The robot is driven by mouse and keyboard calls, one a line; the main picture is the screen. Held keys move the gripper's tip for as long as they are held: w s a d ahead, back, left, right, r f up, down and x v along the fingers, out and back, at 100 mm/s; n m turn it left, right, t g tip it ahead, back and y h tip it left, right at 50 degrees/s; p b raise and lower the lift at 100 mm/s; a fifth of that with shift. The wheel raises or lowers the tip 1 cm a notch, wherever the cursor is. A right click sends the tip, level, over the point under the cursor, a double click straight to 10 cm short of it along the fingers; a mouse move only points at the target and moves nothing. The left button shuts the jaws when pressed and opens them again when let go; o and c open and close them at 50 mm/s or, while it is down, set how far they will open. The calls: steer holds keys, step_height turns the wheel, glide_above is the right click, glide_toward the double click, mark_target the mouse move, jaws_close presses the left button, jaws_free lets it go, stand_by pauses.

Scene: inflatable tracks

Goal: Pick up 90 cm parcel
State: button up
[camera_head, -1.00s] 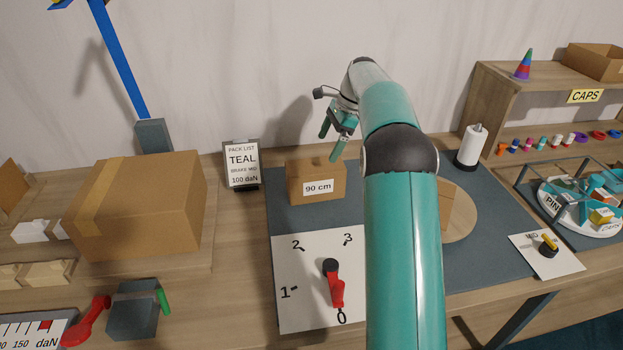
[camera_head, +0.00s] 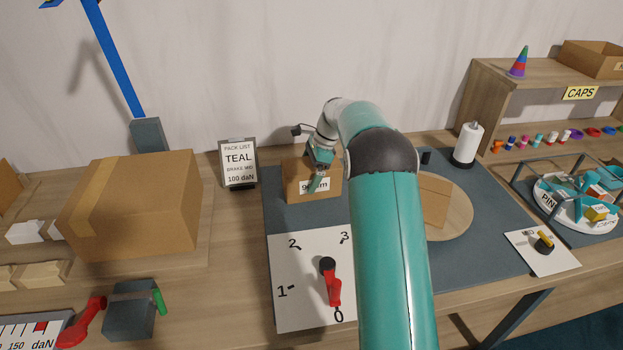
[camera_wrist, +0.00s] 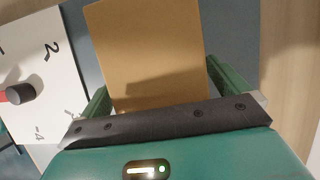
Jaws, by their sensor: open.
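The 90 cm parcel (camera_head: 298,172) is a small brown cardboard box standing on the dark mat. Its white label is partly covered by my gripper in the head view. My gripper (camera_head: 317,180) is at the parcel, overlapping its front right part in that view. In the wrist view the parcel (camera_wrist: 150,45) lies between the two green fingers of my gripper, which are open with one to each side. Whether either finger touches the parcel cannot be told.
A white dial board (camera_head: 296,277) with a red lever is in front of the parcel. The pack list stand (camera_head: 238,163) is to its left, and a big carton (camera_head: 145,205) stands farther left. A round wooden board (camera_head: 459,215) is to the right, partly behind my arm.

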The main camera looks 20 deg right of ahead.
steer(key=shift+c, duration=0.2)
steer(key=c, duration=1.4)
steer(key=shift+r, duration=0.1)
steer(key=shift+c, duration=0.2)
steer(key=shift+w+r, duration=0.1)
steer(key=shift+r, duration=0.7)
steer(key=s+r, duration=1.1)
steer(key=s, duration=0.3)
steer(key=shift+a+r, duration=0.2)
steer(key=shift+a, duration=0.25)
